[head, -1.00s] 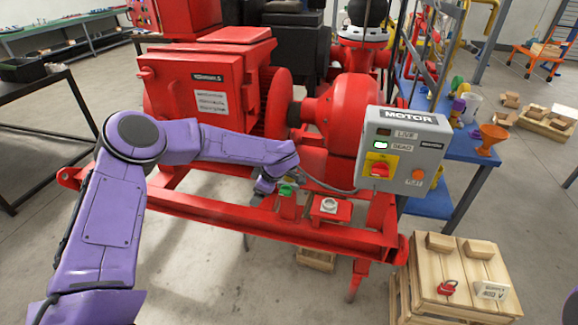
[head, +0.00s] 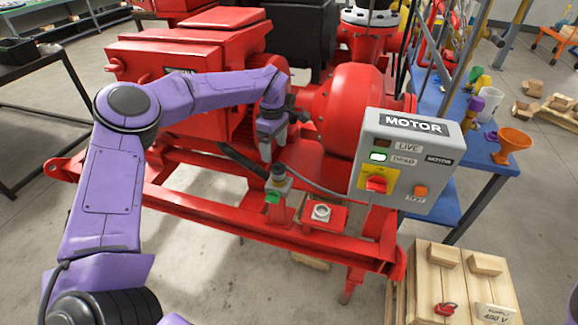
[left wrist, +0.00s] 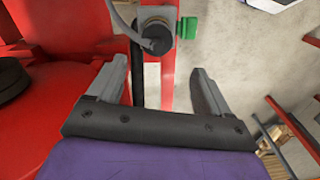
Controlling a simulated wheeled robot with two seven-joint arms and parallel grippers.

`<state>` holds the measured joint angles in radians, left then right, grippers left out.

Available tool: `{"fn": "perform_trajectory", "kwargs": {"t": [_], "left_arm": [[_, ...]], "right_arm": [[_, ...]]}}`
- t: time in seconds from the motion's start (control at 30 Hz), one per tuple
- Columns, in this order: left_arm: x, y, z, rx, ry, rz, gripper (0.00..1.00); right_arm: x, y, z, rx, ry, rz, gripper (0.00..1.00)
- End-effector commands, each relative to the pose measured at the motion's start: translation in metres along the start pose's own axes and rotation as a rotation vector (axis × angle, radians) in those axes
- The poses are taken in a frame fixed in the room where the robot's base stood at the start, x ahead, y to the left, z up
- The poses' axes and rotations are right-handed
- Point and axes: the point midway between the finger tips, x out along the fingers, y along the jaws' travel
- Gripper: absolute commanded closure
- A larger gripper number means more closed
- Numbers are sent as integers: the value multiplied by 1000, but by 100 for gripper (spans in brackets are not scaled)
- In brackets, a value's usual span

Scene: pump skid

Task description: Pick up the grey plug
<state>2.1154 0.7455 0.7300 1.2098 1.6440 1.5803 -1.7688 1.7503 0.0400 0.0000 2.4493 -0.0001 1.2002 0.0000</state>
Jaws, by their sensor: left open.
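My left gripper (head: 266,158) points down above and slightly behind the plug. In the left wrist view its fingers (left wrist: 160,78) are spread wide with nothing between them. The plug is apart from both fingers. My right gripper is not in view.
A grey motor control box (head: 405,160) stands right of the plug, its DEAD lamp lit green. A white-ringed socket (head: 320,212) sits on the rail. The red pump housing (head: 345,110) is close behind. A wooden crate (head: 425,275) carries a red padlock (head: 445,309).

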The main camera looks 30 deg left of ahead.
Motion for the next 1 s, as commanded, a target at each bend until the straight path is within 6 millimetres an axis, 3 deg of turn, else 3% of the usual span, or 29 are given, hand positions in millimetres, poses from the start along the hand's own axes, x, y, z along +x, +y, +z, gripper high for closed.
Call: {"fn": "perform_trajectory", "kwargs": {"t": [0.13, 0.7, 0.97, 1.0], "left_arm": [[10, 0, 1, 3, 0, -4, 20], [99, 3, 8, 4, 2, -2, 20], [106, 3, 7, 2, 2, 1, 20], [106, 3, 7, 2, 2, 1, 30]], "right_arm": [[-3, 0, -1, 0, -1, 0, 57], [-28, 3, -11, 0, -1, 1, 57], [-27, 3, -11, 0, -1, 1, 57], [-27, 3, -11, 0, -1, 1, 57]]}}
